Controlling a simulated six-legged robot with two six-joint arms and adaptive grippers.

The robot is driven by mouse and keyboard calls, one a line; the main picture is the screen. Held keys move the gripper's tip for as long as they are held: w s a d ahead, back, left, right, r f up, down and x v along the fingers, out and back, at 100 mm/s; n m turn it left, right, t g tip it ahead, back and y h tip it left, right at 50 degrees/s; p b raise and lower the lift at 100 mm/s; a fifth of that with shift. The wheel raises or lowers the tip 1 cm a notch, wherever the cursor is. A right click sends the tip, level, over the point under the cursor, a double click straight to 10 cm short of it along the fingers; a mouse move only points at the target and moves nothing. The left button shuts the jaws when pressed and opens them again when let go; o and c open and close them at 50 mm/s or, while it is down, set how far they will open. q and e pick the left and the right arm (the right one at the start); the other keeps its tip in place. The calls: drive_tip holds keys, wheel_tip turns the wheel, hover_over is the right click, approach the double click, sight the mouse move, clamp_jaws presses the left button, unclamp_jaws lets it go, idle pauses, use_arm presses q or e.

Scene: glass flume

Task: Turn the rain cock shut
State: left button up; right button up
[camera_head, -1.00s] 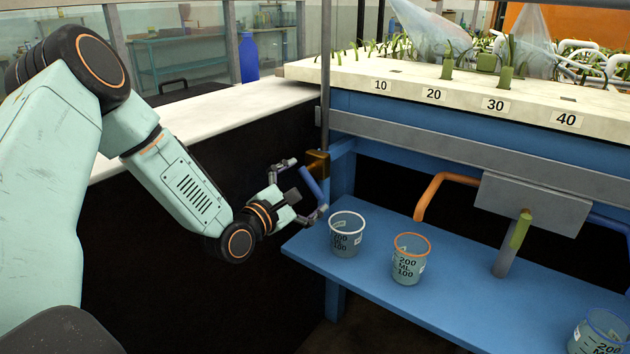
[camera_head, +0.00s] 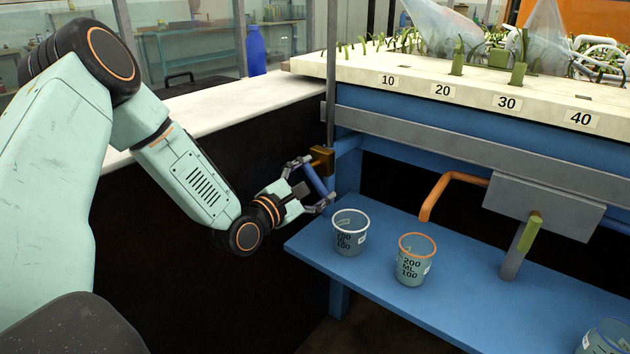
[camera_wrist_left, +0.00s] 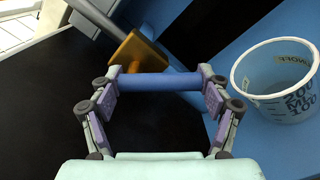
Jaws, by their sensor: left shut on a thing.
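The rain cock has a brass body (camera_head: 321,157) on the thin upright pipe at the corner of the blue frame, with a blue bar handle (camera_head: 316,180) slanting down to the right. My left gripper (camera_head: 312,183) is shut on this handle, its fingers at the handle's two ends. In the left wrist view the blue handle (camera_wrist_left: 160,84) lies crosswise between the finger pads, and the brass body (camera_wrist_left: 137,50) is just beyond it. My right gripper is not in view.
A white-rimmed cup (camera_head: 350,234) stands close to the right of the gripper on the blue shelf (camera_head: 440,290). An orange-rimmed cup (camera_head: 411,262) stands beside it, below an orange pipe (camera_head: 440,185). A white-topped dark wall (camera_head: 220,120) is behind the arm.

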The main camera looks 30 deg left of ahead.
use_arm(q)
drive_tip(key=c, duration=1)
drive_tip(key=shift+m, duration=0.4)
drive_tip(key=m, duration=0.1)
drive_tip(key=a+m+p, duration=0.1)
drive_tip(key=m, duration=0.1)
drive_tip(key=shift+f+m, duration=0.2)
drive_tip(key=shift+m, duration=0.1)
drive_tip(key=shift+w+a+f+m+p, duration=0.15)
drive_tip(key=shift+m+p, duration=0.1)
drive_tip(key=shift+m, duration=0.5)
drive_tip(key=shift+s+a+r+m+p, duration=0.1)
drive_tip(key=shift+a+m+p, duration=0.15)
drive_tip(key=shift+m, duration=0.45)
drive_tip(key=shift+w+a+f+m+p, duration=0.1)
drive_tip(key=shift+m+p, duration=0.15)
drive_tip(key=shift+m, duration=0.5)
drive_tip(key=o, duration=1.7)
drive_tip(key=shift+f, duration=0.1)
